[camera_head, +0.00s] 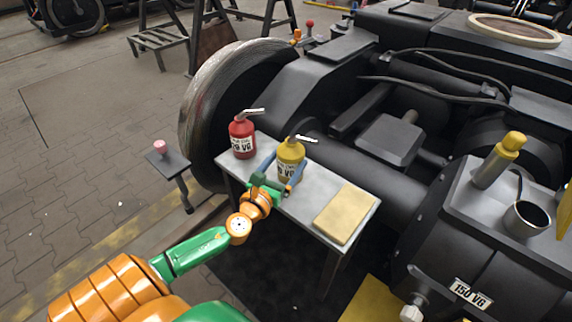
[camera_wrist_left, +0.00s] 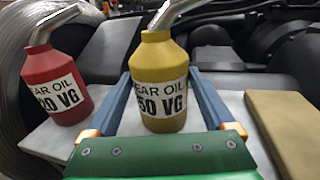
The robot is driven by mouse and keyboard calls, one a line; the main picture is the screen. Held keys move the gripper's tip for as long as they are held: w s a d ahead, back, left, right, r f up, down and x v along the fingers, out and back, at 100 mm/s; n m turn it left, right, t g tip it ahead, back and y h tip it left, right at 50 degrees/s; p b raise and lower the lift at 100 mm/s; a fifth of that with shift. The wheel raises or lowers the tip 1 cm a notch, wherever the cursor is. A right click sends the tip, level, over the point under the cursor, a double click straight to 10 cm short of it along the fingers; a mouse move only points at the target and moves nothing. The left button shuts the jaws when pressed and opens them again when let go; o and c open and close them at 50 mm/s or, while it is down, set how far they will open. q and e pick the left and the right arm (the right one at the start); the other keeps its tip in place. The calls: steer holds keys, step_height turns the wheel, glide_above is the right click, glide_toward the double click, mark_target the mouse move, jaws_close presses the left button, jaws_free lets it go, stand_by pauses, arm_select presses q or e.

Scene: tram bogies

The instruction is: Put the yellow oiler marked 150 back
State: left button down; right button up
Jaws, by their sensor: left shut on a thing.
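The yellow oiler (camera_head: 290,158) stands upright on a small grey table (camera_head: 310,210) beside the bogie. It has a silver spout, and its label reads GEAR OIL with 150 VG partly covered. In the left wrist view the yellow oiler (camera_wrist_left: 163,75) is between the two blue fingers, with its base at the table top. My left gripper (camera_head: 278,172) is shut on the yellow oiler, one finger on each side. A red oiler (camera_head: 242,138) stands to its left on the same table, and it also shows in the left wrist view (camera_wrist_left: 55,85). My right gripper is not in view.
A tan pad (camera_head: 344,213) lies on the table's right part. The dark bogie with its large wheel (camera_head: 225,95) rises close behind the table. A small stand (camera_head: 167,162) is at left.

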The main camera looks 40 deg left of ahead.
arm_select(q)
steer(key=shift+c, duration=0.2)
jaws_free()
steer(key=shift+f, duration=0.1)
steer(key=shift+o, duration=0.2)
